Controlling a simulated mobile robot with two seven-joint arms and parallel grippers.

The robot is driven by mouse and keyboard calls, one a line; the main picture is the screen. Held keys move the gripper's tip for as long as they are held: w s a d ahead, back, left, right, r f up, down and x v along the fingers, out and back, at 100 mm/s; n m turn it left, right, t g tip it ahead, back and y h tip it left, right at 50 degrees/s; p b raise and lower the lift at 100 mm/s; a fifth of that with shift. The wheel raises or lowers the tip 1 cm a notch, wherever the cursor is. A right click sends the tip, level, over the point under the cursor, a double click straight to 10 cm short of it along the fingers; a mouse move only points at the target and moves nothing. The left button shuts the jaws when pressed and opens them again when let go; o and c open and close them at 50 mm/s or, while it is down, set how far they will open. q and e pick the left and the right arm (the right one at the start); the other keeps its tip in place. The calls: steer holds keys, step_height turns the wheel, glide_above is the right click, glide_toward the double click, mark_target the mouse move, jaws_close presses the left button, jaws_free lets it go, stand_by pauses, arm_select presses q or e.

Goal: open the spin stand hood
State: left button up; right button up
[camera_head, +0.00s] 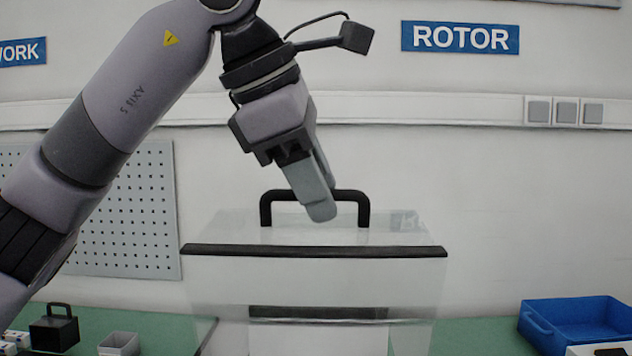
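The spin stand hood (315,280) is a clear, box-like cover in the lower middle, with a dark strip along its front upper edge. It looks lowered over the stand. A black bracket-shaped handle (363,208) stands on its top. My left gripper (320,210) reaches down from the upper left, its fingertips at the middle of the handle. The near finger covers part of the handle bar, and the other finger is mostly hidden behind it. I cannot tell whether the fingers are closed on the bar. My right gripper is not in view.
A blue tray (535,325) sits on the green bench at the right. A black block with a handle (55,328) and a small grey bin (120,343) are at the lower left. A pegboard (130,215) and a ROTOR sign (460,38) are on the wall behind.

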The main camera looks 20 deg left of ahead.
arm_select(q)
steer(key=v, duration=0.7)
stand_by(0.3)
